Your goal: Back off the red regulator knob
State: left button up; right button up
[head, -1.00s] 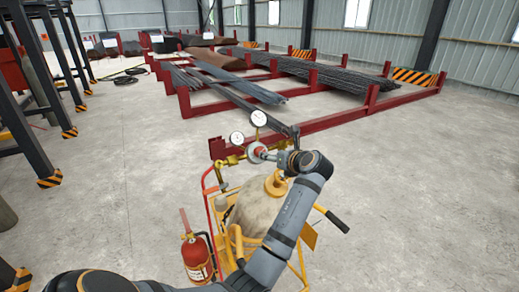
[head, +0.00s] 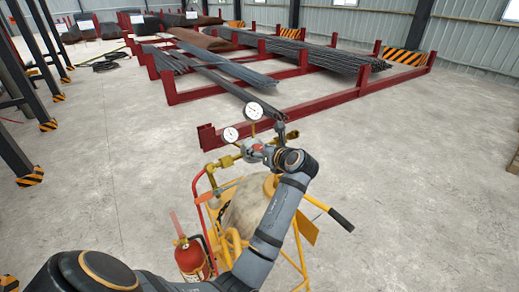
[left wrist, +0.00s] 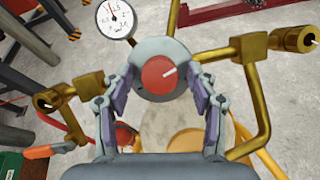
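The red regulator knob (left wrist: 159,75) faces the left wrist camera, a red disc with a white line pointing up and right, inside a round grey body. In the head view the regulator (head: 255,147) sits on brass fittings below a dial gauge (head: 254,111). My left gripper (left wrist: 163,82) has its fingers spread, one on each side of the grey body and knob. I cannot tell whether the fingertips touch it. In the head view my left gripper (head: 271,151) is partly hidden by its own wrist. My right gripper is not in view.
A second gauge (head: 231,134) stands left of the first. Below are a yellow cart (head: 302,262) with a cylinder (head: 245,212) and a red extinguisher (head: 191,259). Brass valves (left wrist: 293,39) flank the knob. Red racks (head: 330,112) with bars lie beyond; concrete floor is clear at right.

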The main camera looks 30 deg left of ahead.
pick_arm(q)
jog(key=shift+a, duration=0.1)
jog(key=shift+c, duration=1.2)
jog(key=c, duration=0.7)
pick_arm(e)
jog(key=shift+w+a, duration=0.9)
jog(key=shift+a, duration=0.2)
